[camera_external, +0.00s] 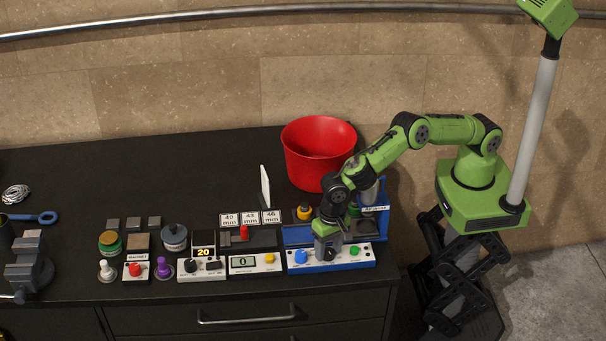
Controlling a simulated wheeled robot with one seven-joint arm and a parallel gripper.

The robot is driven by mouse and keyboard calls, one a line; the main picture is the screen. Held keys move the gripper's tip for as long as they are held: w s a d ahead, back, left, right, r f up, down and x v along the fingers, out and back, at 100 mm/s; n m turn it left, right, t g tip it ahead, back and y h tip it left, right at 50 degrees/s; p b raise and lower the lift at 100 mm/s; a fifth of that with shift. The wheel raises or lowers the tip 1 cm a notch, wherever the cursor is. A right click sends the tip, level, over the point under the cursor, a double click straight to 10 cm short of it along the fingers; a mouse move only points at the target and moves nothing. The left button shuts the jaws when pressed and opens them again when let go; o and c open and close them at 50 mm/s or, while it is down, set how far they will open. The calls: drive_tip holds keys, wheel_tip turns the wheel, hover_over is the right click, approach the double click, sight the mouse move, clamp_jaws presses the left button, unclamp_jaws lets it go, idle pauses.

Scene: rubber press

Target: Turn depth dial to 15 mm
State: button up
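A blue machine with a white-topped front panel (300,267) stands at the right end of the black bench. The panel carries a blue knob (301,257), a dark round knob (331,255) and a green button (355,250). The labels are too small to read, so I cannot tell which knob is the depth dial. My gripper (328,249) points down at the dark knob, between the blue knob and the green button. Its fingers partly hide the knob. I cannot tell whether they touch it or are open or shut.
Left of the panel are a box with display "0" (242,262) and a box with orange display "20" (204,252). A red bucket (300,165) stands behind. The far left-middle of the bench is clear.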

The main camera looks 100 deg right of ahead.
sight(331, 248)
drive_tip(key=shift+o, duration=0.6)
wheel_tip(331, 248, up, 16)
drive_tip(key=s+p, duration=0.1)
drive_tip(key=p, duration=0.1)
drive_tip(key=shift+d+f, duration=0.15)
drive_tip(key=shift+d, duration=0.05)
